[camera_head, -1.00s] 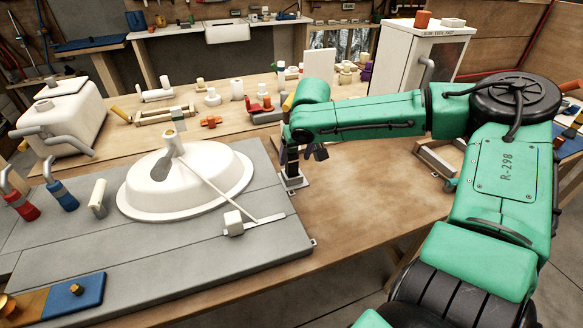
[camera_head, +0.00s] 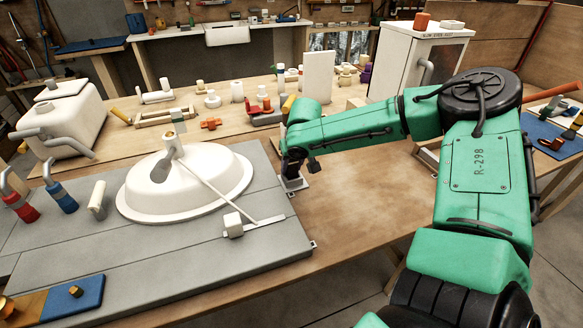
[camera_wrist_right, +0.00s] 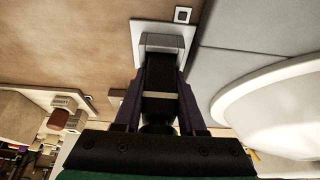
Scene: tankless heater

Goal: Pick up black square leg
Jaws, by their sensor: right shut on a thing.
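The black square leg (camera_wrist_right: 158,76) stands between the two fingers of my right gripper (camera_wrist_right: 160,88) in the right wrist view. A pale band crosses it. Its far end meets a grey block (camera_wrist_right: 162,42) on a light square plate (camera_wrist_right: 142,28). In the head view, my right gripper (camera_head: 298,164) is shut on the leg, just above the plate (camera_head: 293,185) at the right edge of the grey board. The gripper and arm mostly hide the leg there. My left gripper is not in view.
A white basin (camera_head: 225,185) with a faucet sits on the grey board (camera_head: 150,255), left of my right gripper. Several fittings and a white panel (camera_head: 318,78) stand behind my arm. A white cabinet (camera_head: 425,55) is at the back right. Bare wood (camera_head: 375,200) lies right of the board.

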